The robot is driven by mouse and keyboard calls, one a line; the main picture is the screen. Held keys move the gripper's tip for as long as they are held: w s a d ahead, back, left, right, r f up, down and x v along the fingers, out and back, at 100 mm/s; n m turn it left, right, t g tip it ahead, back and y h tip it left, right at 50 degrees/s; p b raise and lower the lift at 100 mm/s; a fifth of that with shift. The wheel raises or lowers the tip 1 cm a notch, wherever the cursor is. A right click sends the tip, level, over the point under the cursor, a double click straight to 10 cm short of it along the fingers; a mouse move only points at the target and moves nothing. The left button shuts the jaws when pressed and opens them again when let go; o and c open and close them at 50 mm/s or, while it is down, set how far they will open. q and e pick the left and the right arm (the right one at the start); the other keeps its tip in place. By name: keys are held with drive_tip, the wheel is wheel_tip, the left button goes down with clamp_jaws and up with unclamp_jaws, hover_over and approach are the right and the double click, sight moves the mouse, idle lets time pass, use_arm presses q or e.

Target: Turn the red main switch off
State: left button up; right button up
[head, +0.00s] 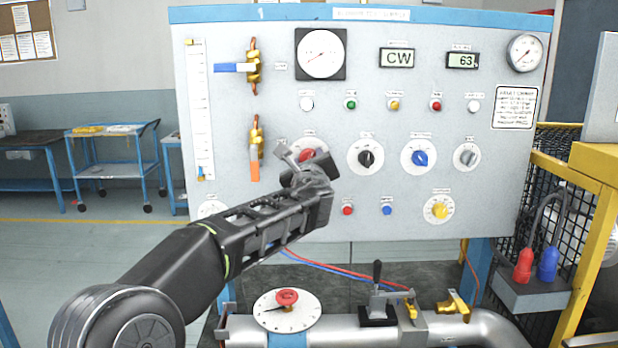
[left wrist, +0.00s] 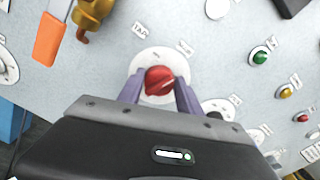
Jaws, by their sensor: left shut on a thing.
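The red main switch (head: 307,156) is a red knob on a round white plate on the grey panel. In the head view it is partly hidden behind my left gripper (head: 303,169). In the left wrist view the red knob (left wrist: 158,80) sits between the two purple fingers of my left gripper (left wrist: 159,90), which are shut on it. The labels around the plate are too small to read surely. My right gripper is in neither view.
A black knob (head: 370,158), a blue knob (head: 420,158) and a grey knob (head: 467,158) are in the same row to the right. An orange-handled valve (head: 255,165) is close on the left. Pipework with a red handwheel (head: 287,297) runs below the panel.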

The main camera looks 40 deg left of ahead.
use_arm(q)
drive_tip(key=shift+s+a+f+n+b, duration=0.1)
drive_tip(key=shift+f+n+b, duration=0.05)
drive_tip(key=shift+n+b, duration=2.95)
drive_tip(key=shift+f+n+b, duration=0.1)
drive_tip(key=shift+n+b, duration=2.8)
drive_tip(key=shift+n, duration=0.4)
drive_tip(key=o, duration=1.4)
drive_tip(key=shift+c, duration=0.2)
drive_tip(key=b+v, duration=0.2)
drive_tip(key=v, duration=0.5)
drive_tip(key=shift+s+d+b, duration=0.25)
drive_tip(key=shift+s+b, duration=0.05)
drive_tip(key=shift+b, duration=0.05)
